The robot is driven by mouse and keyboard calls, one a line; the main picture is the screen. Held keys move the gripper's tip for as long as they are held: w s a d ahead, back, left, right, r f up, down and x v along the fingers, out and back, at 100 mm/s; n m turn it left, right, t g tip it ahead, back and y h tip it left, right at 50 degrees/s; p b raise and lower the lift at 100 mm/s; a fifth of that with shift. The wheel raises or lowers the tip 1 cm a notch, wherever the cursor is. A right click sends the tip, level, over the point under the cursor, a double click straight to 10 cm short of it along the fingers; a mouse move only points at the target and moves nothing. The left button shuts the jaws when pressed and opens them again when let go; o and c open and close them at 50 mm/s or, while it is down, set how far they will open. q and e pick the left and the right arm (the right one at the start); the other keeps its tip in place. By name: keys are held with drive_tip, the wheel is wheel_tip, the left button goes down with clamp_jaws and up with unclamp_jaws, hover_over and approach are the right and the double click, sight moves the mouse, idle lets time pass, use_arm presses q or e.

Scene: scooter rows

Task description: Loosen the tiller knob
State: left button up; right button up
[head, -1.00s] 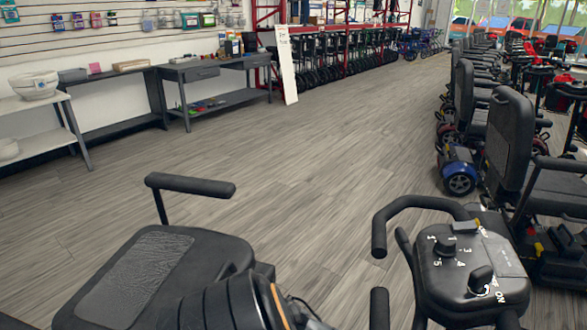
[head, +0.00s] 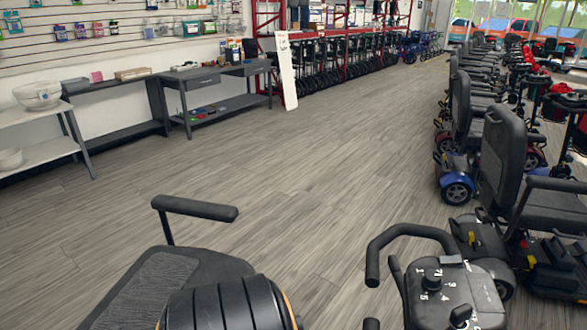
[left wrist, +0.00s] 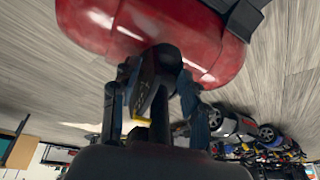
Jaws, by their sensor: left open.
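A scooter's tiller head (head: 445,290) stands at the bottom right of the head view, with a dial, a second control and curved black handlebars (head: 405,232). Its lower part is cut off by the picture edge. In the left wrist view my left gripper (left wrist: 153,108) has its fingers apart, one on each side of a dark part (left wrist: 158,65) below a glossy red body panel (left wrist: 155,25). I cannot tell whether this dark part is the tiller knob, nor whether the fingers touch it. My right gripper is not in view.
The scooter's seat (head: 165,290) and armrest (head: 195,208) are at the bottom left in the head view. Rows of scooters (head: 500,165) line the right. Benches (head: 220,95) stand along the left wall. The floor between (head: 300,150) is clear.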

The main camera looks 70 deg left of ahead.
use_arm(q)
drive_tip(key=s+f+g+p, duration=0.1)
drive_tip(key=s+f+p, duration=0.2)
drive_tip(key=s, duration=1)
drive_tip(key=s+d+f+n+g+y+p, duration=0.1)
drive_tip(key=s+f+p, duration=0.2)
drive_tip(key=s, duration=1.1)
drive_tip(key=shift+f+g+p, duration=0.3)
drive_tip(key=shift+f+p, duration=0.05)
drive_tip(key=shift+p, duration=0.3)
drive_tip(key=shift+d, duration=0.1)
drive_tip(key=o, duration=0.6)
